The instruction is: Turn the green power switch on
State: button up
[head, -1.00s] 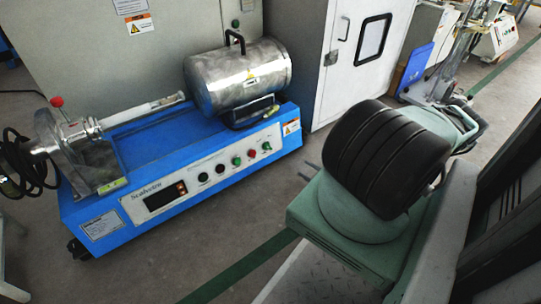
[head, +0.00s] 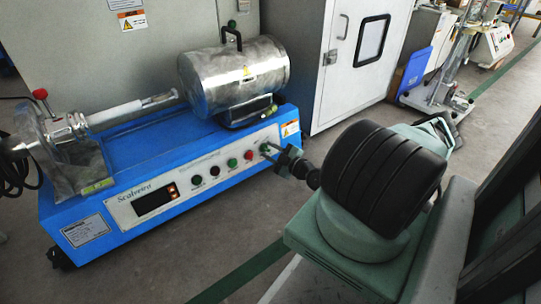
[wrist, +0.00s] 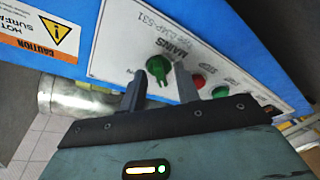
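The green power switch (wrist: 158,67) is a rotary knob under the word MAINS on a white panel (wrist: 125,55), in the wrist view. Its grip ridge points down between my fingertips in that view. My gripper (wrist: 161,72) is open, with one finger to each side of the knob. I cannot tell whether either finger touches it. In the head view my gripper (head: 270,151) is at the right end of the panel on the blue machine (head: 100,235), and the fingers partly hide the switch.
A red button (wrist: 198,80) and a green button (wrist: 220,91) sit close beside the switch. A metal cylinder (head: 235,75) stands on the machine above the panel. A white cabinet (head: 345,75) is behind, to the right. Grey floor lies in front.

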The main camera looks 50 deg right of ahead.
jog(key=c, duration=0.6)
jog(key=shift+w+m+p, duration=0.1)
jog(key=shift+m+p, duration=0.35)
jog(key=shift+m, duration=0.05)
jog(key=shift+a+r+m+t+h+p, duration=0.15)
jog(key=shift+m+t+h+p, duration=0.15)
jog(key=shift+m+h+p, duration=0.65)
jog(key=m+h+p, duration=0.1)
jog(key=m+p, duration=0.1)
jog(key=m, duration=0.4)
jog(key=shift+a, duration=0.1)
jog(key=m+h+p, duration=0.1)
jog(key=m, duration=0.2)
jog(key=m+h+p, duration=0.2)
jog(key=m, duration=0.2)
jog(key=shift+a+g, duration=0.15)
jog(key=shift+g, duration=0.25)
jog(key=m+p, duration=0.1)
jog(key=m, duration=0.2)
jog(key=m+g+h+p, duration=0.1)
jog(key=m+p, duration=0.1)
jog(key=m, duration=0.1)
jog(key=shift+w+a+g+h, duration=0.1)
jog(key=shift+g+h, duration=0.15)
jog(key=shift+g, duration=0.05)
jog(key=shift+m, duration=0.25)
